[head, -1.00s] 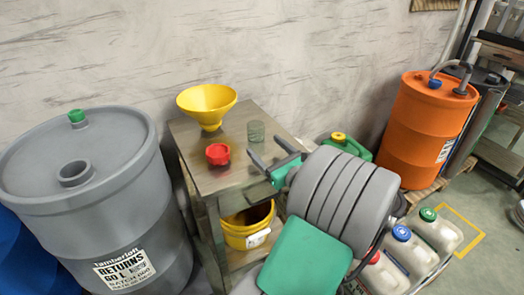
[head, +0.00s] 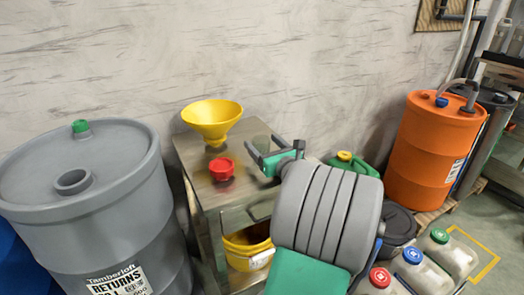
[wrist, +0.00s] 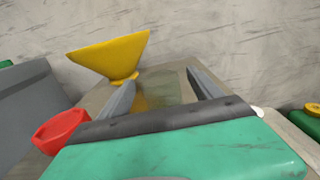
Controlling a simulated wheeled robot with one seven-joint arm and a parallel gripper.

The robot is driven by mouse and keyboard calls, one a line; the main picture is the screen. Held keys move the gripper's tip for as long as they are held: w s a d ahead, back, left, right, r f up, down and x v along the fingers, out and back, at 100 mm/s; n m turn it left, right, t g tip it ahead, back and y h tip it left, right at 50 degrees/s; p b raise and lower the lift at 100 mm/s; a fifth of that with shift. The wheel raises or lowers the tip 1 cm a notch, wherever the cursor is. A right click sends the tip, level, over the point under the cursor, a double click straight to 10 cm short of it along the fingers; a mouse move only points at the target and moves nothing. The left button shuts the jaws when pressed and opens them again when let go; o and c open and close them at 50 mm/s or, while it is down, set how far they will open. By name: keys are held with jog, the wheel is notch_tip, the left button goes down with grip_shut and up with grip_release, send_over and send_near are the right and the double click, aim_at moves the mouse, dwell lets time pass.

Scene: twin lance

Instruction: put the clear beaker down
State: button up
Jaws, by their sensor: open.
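The clear beaker (head: 262,143) stands upright on the metal table (head: 198,178), near its back right part. It is a faint greenish, see-through cup, partly hidden by my gripper in the head view. My gripper (head: 263,147) is open, its two grey fingers reaching toward the beaker. In the wrist view the beaker (wrist: 163,87) shows faintly between the two fingers of my gripper (wrist: 160,80). I cannot tell whether either finger touches it.
A yellow funnel (head: 212,118) and a red cap (head: 222,168) stand on the table left of the beaker. A yellow bucket (head: 247,245) is on the shelf below. A grey drum (head: 85,200) is at the left. A green canister (head: 352,163) and an orange drum (head: 428,150) are at the right.

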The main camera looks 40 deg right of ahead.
jog(key=shift+c, duration=0.2)
jog(key=c, duration=1.5)
